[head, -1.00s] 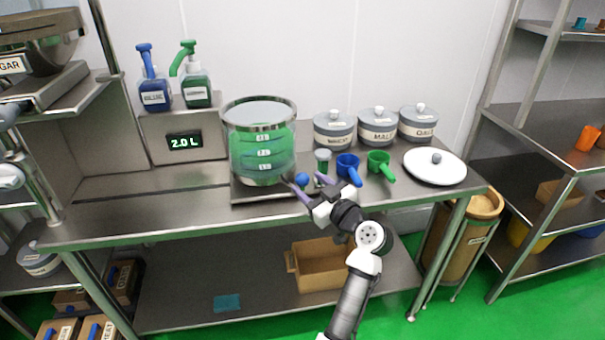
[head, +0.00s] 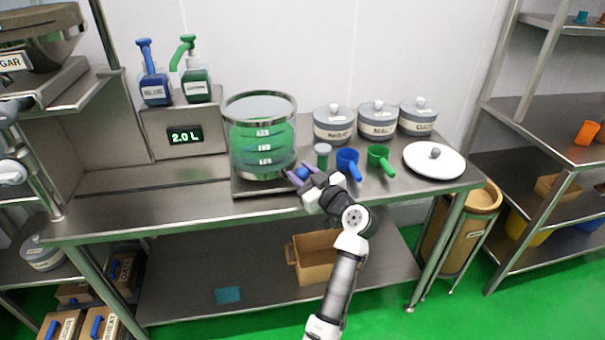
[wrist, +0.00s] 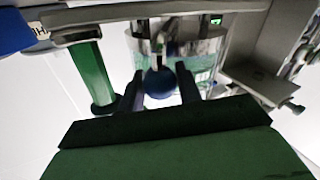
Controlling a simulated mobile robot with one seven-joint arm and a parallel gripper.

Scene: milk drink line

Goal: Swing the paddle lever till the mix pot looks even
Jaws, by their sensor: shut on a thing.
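The mix pot (head: 260,150) is a clear vessel with a metal rim and level marks, on a metal base on the bench. The blue ball knob (head: 302,173) of the paddle lever sits low at the pot's right front. The knob also shows in the wrist view (wrist: 159,83), between my fingers. My gripper (head: 297,174) is shut on this knob, one finger on each side. The rest of the lever and the paddle cannot be made out.
A green-topped shaker (head: 322,156), a blue scoop (head: 348,164) and a green scoop (head: 380,160) stand close right of my gripper. Lidded jars (head: 333,124) stand behind, and a white lid (head: 434,163) lies at right. Pump bottles (head: 155,88) stand on the display box reading 2.0 L (head: 185,136). The bench's front left is clear.

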